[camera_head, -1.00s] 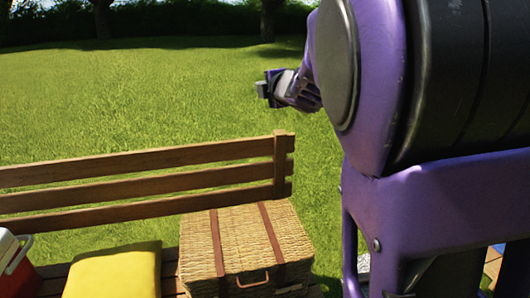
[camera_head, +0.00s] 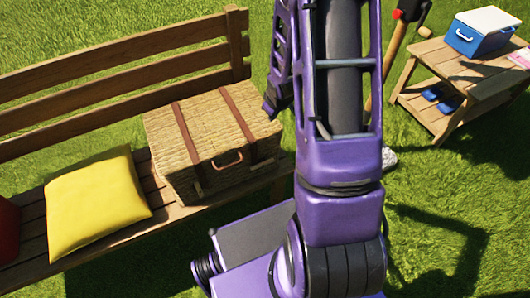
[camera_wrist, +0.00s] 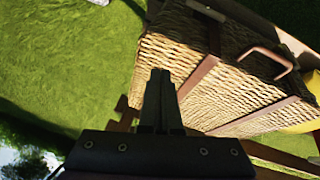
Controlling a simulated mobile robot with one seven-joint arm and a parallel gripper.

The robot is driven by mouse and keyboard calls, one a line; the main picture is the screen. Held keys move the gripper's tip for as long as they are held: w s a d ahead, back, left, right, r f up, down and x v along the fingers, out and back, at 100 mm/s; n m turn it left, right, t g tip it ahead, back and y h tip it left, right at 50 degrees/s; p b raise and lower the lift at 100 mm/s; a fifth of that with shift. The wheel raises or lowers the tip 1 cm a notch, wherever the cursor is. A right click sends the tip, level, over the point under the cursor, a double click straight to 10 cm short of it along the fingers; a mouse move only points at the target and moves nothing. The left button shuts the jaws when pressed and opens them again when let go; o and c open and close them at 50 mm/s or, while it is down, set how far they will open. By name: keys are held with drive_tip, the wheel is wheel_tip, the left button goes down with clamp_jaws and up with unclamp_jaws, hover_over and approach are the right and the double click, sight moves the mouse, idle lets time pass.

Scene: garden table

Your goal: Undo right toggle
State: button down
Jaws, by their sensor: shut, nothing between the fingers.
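The wicker basket (camera_head: 205,120) has two brown leather straps and a front handle. Its right strap (camera_head: 240,112) runs over the lid and down the front; the toggle is too small to make out in the head view. In the wrist view, the basket (camera_wrist: 170,62) fills the upper right and the right strap (camera_wrist: 199,77) lies just right of the fingers. A pale bar (camera_wrist: 205,9) at that strap's upper end may be the toggle. My gripper (camera_wrist: 160,72) is shut and empty, over the basket's right end in the picture; contact cannot be told.
The basket stands on a wooden bench (camera_head: 120,85) beside a yellow cushion (camera_head: 95,200). At right, a small wooden table (camera_head: 440,75) holds a blue cooler (camera_head: 480,32). A long-handled tool (camera_head: 395,45) stands near it. Grass is open around the bench.

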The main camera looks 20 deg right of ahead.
drive_tip(key=s+a+f+m+g+y, duration=0.1)
drive_tip(key=s+a+f+m, duration=0.1)
drive_tip(key=s+f+m, duration=0.1)
drive_tip(key=shift+s+f+g, duration=0.4)
drive_tip(key=shift+s+f, duration=0.25)
drive_tip(key=shift+s, duration=0.3)
drive_tip(key=shift+f, duration=0.1)
drive_tip(key=b, duration=0.3)
approach(268, 159)
drive_tip(key=x, duration=0.5)
drive_tip(key=shift+w+f, duration=0.15)
drive_tip(key=shift+w, duration=0.05)
drive_tip(key=shift+f, duration=0.55)
